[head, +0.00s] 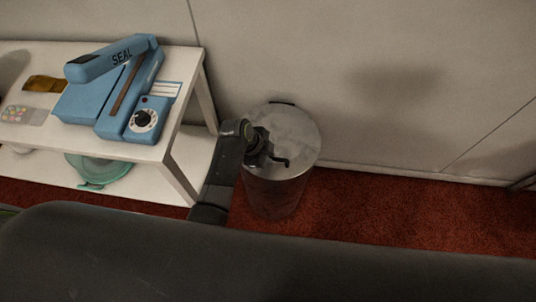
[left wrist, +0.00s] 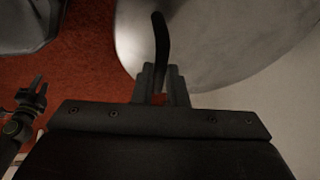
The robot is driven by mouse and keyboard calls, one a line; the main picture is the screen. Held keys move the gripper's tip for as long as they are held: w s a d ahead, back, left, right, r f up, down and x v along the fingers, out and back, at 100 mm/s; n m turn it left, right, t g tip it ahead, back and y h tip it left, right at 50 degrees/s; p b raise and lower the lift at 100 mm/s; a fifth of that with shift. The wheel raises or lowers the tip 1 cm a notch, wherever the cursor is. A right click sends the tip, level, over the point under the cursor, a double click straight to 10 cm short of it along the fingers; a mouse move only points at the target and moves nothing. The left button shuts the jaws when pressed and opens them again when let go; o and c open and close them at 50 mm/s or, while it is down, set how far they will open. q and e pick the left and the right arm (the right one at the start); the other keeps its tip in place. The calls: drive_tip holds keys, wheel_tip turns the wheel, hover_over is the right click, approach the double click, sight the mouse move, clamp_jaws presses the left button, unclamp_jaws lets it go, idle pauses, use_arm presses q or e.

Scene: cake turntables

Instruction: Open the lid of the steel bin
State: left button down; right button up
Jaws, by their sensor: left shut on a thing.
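The steel bin (head: 275,195) stands on the red carpet by the wall. Its round grey lid (head: 290,125) lies flat across the top and looks closed, with a small black piece at the back rim. My left gripper (head: 266,158) is over the front part of the lid. It is shut on a thin dark curved handle (left wrist: 161,40), which shows between the fingers (left wrist: 160,85) in the left wrist view. The lid (left wrist: 205,45) fills much of that view. My right gripper (left wrist: 35,95) seems to show small at that view's left edge; its jaws are unclear.
A white table (head: 185,125) with a lower shelf stands left of the bin, close to my left arm. It bears a blue sealer (head: 115,90); a teal lidded bowl (head: 100,170) is below. Carpet right of the bin (head: 400,210) is clear. The wall is close behind.

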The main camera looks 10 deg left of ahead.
use_arm(q)
drive_tip(key=shift+w+r+p, duration=0.15)
drive_tip(key=shift+r+p, duration=0.4)
drive_tip(key=shift+r, duration=0.05)
drive_tip(key=w+r+g+p, duration=0.2)
drive_tip(key=w+r+p, duration=0.5)
drive_tip(key=r, duration=0.6)
drive_tip(key=shift+w+r+n+g, duration=0.3)
drive_tip(key=shift+w, duration=0.75)
drive_tip(key=shift+a, duration=0.15)
